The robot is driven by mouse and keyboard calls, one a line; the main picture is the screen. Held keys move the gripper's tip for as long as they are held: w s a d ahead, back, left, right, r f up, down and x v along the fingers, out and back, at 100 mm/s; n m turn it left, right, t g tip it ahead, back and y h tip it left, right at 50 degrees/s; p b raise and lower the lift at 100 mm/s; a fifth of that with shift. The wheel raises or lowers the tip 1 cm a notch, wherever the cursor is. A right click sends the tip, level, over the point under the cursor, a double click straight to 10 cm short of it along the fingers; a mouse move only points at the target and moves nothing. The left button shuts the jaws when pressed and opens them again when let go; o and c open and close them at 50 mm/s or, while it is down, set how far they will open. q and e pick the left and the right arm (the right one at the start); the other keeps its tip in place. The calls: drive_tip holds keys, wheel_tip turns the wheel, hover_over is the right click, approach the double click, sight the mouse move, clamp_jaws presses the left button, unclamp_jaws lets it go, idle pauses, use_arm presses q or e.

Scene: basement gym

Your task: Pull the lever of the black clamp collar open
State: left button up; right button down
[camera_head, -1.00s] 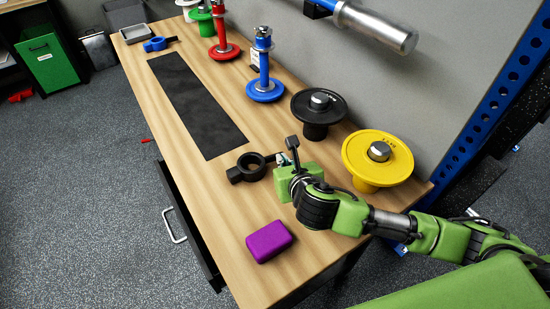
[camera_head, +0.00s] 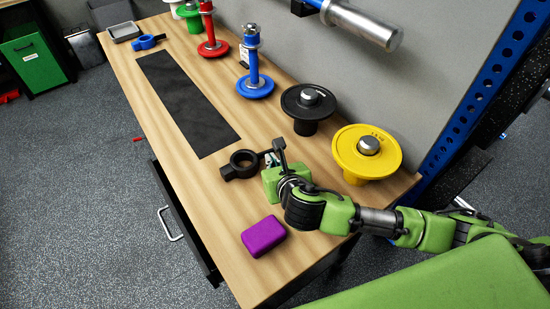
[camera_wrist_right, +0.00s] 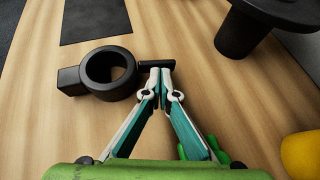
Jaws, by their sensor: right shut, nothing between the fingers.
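The black clamp collar (camera_head: 241,164) lies flat on the wooden table, left of my right gripper (camera_head: 270,160). In the right wrist view the collar (camera_wrist_right: 90,70) shows its open ring, a block at its left, and a short lever (camera_wrist_right: 147,65) sticking out to the right. My right gripper (camera_wrist_right: 161,74) is shut and empty. Its fingertips are at the lever's outer end and overlap it in the picture; I cannot tell whether they touch it. In the head view my gripper partly hides the lever. My left gripper is not in view.
A purple block (camera_head: 263,236) lies in front of my right gripper. Black (camera_head: 308,103) and yellow (camera_head: 366,151) weights stand behind it, by the wall. A dark mat (camera_head: 186,102), blue collar (camera_head: 147,41) and blue post weight (camera_head: 254,80) are farther off. Table around the collar is clear.

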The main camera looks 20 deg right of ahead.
drive_tip(key=v, duration=1.2)
drive_tip(key=shift+f, duration=0.1)
